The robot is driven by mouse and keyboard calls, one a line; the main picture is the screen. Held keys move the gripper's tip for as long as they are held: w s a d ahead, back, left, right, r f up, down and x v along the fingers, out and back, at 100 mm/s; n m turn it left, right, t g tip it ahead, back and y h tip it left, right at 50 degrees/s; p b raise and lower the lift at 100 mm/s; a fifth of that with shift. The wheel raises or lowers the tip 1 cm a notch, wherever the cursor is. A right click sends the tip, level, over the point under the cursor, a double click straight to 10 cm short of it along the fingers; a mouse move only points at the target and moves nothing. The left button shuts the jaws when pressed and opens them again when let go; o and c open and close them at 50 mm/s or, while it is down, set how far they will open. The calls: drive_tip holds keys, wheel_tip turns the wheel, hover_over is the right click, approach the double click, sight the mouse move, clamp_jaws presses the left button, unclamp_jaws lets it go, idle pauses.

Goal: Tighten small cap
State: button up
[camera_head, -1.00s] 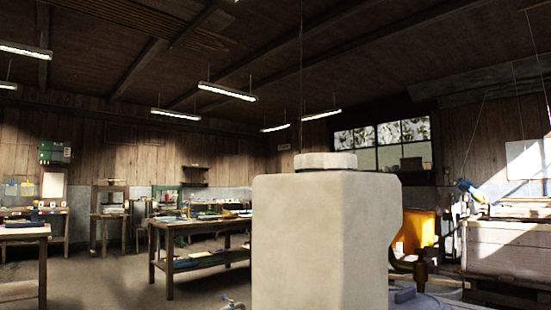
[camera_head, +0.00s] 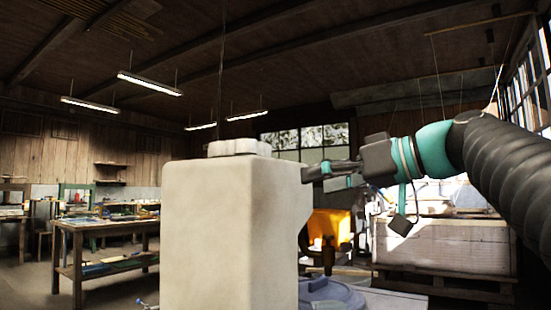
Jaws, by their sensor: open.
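I cannot tell whether a fingertip touches the mould.
A wooden table (camera_head: 105,235) stands at the left. A yellow object (camera_head: 330,228) and a blue-grey round lid-like thing (camera_head: 330,292) are behind the mould at the right. A large pale crate (camera_head: 445,250) stands further right. The space above the cap is clear but for the line.

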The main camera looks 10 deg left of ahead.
sight(247, 141)
wheel_tip(247, 141, up, 7)
drive_tip(key=s+a+n+g+y, duration=0.1)
drive_tip(key=n+g+y, duration=0.15)
drive_tip(key=n, duration=0.25)
drive_tip(key=shift+t+y, duration=0.25)
drive_tip(key=shift+y, duration=0.1)
drive_tip(key=p+x, duration=0.1)
drive_tip(key=x, duration=1.2)
drive_tip(key=shift+a+r+p, duration=0.15)
drive_tip(key=shift+a+p, duration=0.2)
drive_tip(key=shift+p, duration=0.05)
drive_tip(key=c, duration=1.2)
drive_tip(key=shift+o, duration=0.2)
